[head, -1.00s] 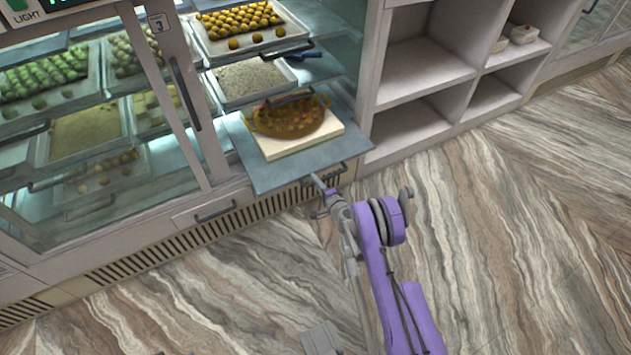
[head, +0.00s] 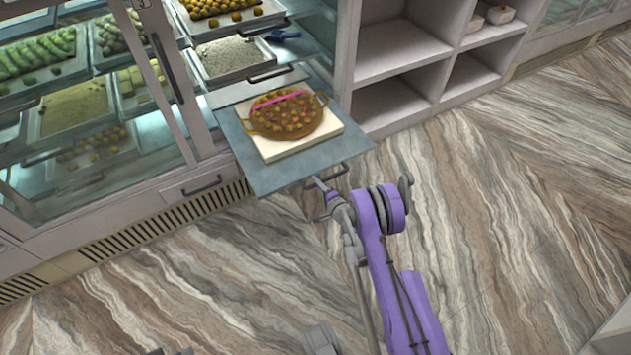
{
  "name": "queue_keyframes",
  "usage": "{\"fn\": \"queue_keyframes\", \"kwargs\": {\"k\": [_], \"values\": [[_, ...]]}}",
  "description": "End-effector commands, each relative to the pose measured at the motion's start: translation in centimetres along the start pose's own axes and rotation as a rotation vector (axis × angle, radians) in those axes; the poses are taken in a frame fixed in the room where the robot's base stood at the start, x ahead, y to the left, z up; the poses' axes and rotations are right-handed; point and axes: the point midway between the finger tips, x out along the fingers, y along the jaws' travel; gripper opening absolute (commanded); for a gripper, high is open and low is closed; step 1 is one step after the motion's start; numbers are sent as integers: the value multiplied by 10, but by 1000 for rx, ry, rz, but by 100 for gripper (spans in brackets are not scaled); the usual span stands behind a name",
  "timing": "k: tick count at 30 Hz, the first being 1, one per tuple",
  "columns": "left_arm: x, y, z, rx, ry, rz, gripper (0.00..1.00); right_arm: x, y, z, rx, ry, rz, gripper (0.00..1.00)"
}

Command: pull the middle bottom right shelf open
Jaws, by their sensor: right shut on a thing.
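The bottom right shelf (head: 228,131) of the glass cabinet is a blue-grey sheet, pulled well out over the floor. It carries a pale square board (head: 285,150) and a round brown pan of sweets (head: 262,128), with a thin pink item (head: 278,101) lying across the sweets. My right gripper (head: 319,184) is at the front edge of this shelf, shut on its dark bar handle (head: 335,175). The fingertips are small and partly hidden by the wrist.
Trays of sweets (head: 240,56) stay inside the cabinet above and behind the shelf. A closed drawer (head: 198,188) and vent strip (head: 150,227) lie to the left. Open white cubbies (head: 400,62) stand at right. The wood-patterned floor (head: 490,220) is clear.

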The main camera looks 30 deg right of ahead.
Motion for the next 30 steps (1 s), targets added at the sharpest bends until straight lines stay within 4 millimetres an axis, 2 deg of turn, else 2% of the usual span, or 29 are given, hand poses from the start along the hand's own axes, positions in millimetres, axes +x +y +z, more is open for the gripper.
{"fn": "queue_keyframes", "kwargs": {"k": [10,11,15,16,25,30], "values": [[0,0,0,0,0,0,50,-1,0,0,0,1,0,0],[0,0,0,0,0,0,50,-1,0,0,0,1,0,21],[0,0,0,0,0,0,50,-1,0,0,0,1,0,47],[0,0,0,0,0,0,50,-1,0,0,0,1,0,50],[-1,0,0,0,0,0,50,-1,-2,0,0,1,0,50],[-7,0,-2,0,2,0,50,-5,-22,0,0,1,0,50]]}}
